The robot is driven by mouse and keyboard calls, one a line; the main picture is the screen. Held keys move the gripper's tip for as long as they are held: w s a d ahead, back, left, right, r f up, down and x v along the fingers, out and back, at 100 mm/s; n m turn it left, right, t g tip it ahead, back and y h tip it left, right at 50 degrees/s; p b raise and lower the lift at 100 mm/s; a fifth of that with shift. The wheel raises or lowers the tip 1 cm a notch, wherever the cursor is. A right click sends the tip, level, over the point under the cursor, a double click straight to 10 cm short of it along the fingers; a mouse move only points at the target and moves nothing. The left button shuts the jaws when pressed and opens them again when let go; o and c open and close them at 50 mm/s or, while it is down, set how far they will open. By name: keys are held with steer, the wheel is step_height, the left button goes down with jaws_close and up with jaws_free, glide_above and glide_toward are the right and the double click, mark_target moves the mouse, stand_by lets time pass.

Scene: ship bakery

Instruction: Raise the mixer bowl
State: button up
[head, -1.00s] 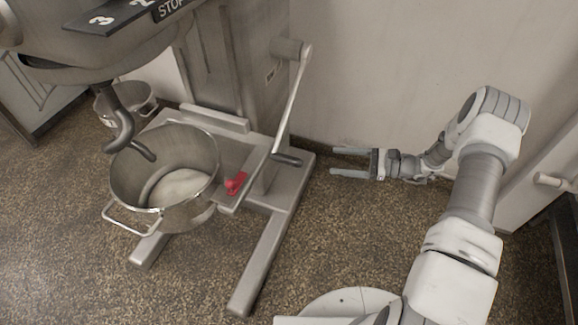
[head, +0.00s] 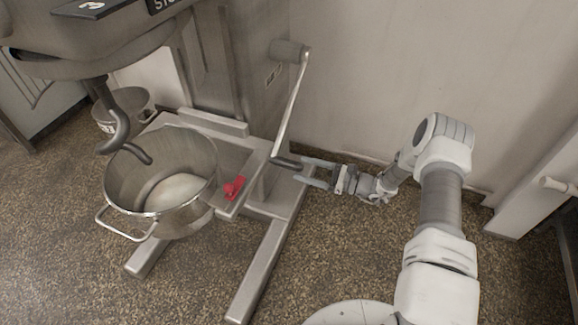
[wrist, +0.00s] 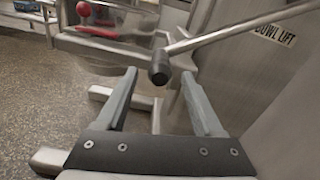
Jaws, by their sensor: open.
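The steel mixer bowl (head: 180,215) sits low in its cradle under the hook (head: 123,130), with pale contents inside. A long crank lever (head: 291,108) hangs down the mixer's right side and ends in a dark handle (head: 286,162). My gripper (head: 303,171) is open, its fingertips pointing left close to the handle. In the wrist view, the handle's dark end (wrist: 159,68) shows between and just beyond my two fingers (wrist: 160,95). I cannot tell whether a finger touches it. A "BOWL LIFT" label (wrist: 275,35) is on the column.
A red clamp (head: 234,188) is on the cradle arm. The mixer's steel feet (head: 258,275) spread across the speckled floor. A wall is close behind my gripper, and a second bowl (head: 137,103) stands behind the mixer. The floor right of the mixer is open.

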mark_target(276, 161)
steer(key=x, duration=0.5)
steer(key=shift+w+a+b, duration=0.15)
steer(key=shift+a+b, duration=0.2)
steer(key=shift+b, duration=0.05)
jaws_close()
stand_by(1.0)
